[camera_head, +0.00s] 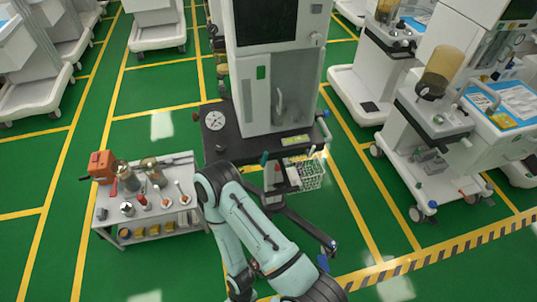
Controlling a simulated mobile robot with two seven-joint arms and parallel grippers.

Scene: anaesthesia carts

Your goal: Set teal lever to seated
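A small dark teal-green upright piece (264,158), possibly the teal lever, shows at the front of the central anaesthesia cart (268,100), just under its black work surface. It is too small to tell how it is set. One of my teal arms bends up from the bottom edge and back down, in front of the cart's lower part. No gripper shows in the head view, so I cannot see what either holds.
A grey side table (148,210) with vaporizer-like canisters, small bottles and an orange box (102,166) stands left of my arm. A wire basket (310,174) hangs on the central cart. Another cart (425,130) stands at the right. Green floor is open between them.

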